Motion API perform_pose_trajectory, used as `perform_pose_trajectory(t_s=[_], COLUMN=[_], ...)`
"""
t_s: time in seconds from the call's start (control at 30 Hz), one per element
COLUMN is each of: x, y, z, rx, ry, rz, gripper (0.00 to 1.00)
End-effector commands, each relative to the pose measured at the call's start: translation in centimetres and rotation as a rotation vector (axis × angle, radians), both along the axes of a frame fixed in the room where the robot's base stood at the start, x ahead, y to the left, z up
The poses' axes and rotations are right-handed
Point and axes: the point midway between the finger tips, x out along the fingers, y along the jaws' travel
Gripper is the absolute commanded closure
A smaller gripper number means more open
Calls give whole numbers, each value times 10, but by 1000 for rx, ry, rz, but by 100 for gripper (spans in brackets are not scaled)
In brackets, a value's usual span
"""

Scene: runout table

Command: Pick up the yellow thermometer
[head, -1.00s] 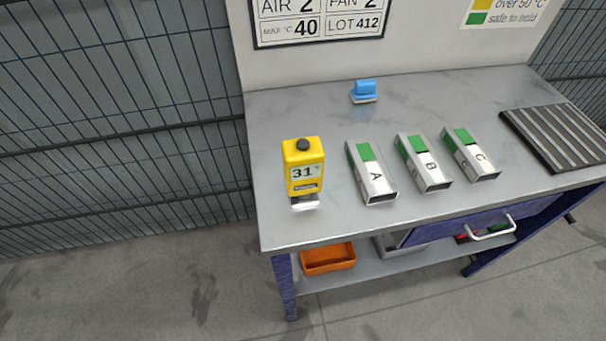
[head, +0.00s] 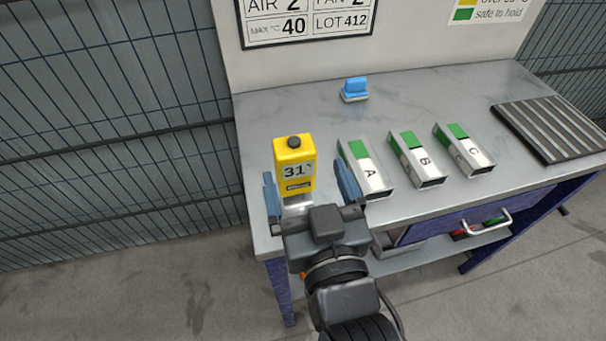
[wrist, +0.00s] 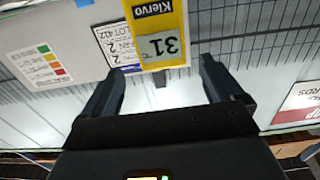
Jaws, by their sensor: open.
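The yellow thermometer (head: 294,162) stands upright near the left front of the table, its display reading 31. It also shows in the wrist view (wrist: 157,22), upside down, between and beyond the fingers. My gripper (head: 310,190) is open, with one finger on each side of the thermometer's lower part in the head view. I cannot tell whether either finger touches it. In the wrist view my gripper (wrist: 158,82) has an empty gap near its palm.
Metal blocks A (head: 365,170), B (head: 417,160) and C (head: 463,150) lie just right of the thermometer. A blue object (head: 354,90) sits behind them. A ribbed dark mat (head: 550,130) is at the right. The table's (head: 262,120) left edge is close.

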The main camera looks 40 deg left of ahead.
Motion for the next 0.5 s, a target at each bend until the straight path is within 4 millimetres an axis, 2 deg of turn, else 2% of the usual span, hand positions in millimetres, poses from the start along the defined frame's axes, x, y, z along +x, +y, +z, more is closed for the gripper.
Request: perform_pose_trajectory(t_s=[0.17, 0.5], x=[5, 31], y=[15, 43], z=[4, 6], rx=[2, 2], ry=[-3, -2], rz=[13, 13], gripper=[6, 6])
